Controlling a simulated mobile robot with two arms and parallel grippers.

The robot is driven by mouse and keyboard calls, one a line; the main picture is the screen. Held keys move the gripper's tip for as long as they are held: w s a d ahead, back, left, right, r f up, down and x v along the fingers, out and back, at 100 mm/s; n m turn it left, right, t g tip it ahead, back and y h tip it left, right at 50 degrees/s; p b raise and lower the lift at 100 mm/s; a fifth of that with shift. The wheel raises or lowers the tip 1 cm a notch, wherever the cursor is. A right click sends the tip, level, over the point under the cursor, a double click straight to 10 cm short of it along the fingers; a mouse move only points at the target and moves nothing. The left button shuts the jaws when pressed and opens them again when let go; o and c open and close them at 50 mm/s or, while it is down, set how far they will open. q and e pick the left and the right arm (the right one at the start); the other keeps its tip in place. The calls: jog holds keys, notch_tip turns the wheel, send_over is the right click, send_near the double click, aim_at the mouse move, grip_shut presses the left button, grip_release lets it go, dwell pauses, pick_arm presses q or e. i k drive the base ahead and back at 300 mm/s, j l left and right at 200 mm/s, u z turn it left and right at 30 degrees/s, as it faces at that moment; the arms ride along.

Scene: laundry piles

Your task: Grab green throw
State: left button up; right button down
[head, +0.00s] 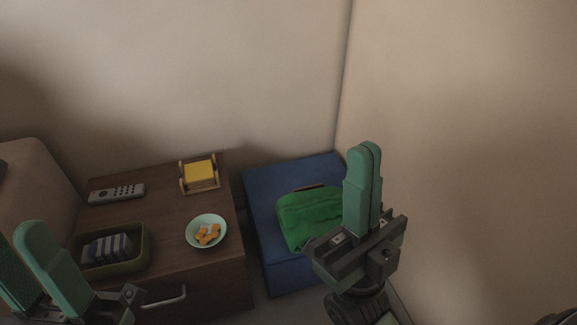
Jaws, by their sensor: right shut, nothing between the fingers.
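The green throw (306,216) lies folded on top of a blue box-like piece (266,185) in the corner between two walls. My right gripper (364,148) stands upright in front of the right edge of the throw and hides part of it. Its two green fingers are shut together with nothing between them. I cannot tell how far it is from the throw in depth. My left gripper (16,240) is at the bottom left, its two green fingers spread apart, with no object visible between them.
A brown wooden cabinet (165,210) with a metal handle stands left of the blue piece. On it are a remote (117,194), a yellow note block in a holder (199,173), a bowl of snacks (206,231) and a dark green tray (140,257) holding striped cloth. Walls close in behind and right.

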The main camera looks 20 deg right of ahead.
aim_at(302, 215)
jog(key=i+j+z, duration=0.2)
jog(key=z, duration=0.25)
jog(key=i+j+z, duration=0.3)
jog(key=z, duration=0.15)
jog(key=i+j+z, duration=0.15)
jog(key=j+z, duration=0.15)
jog(key=z, duration=1.15)
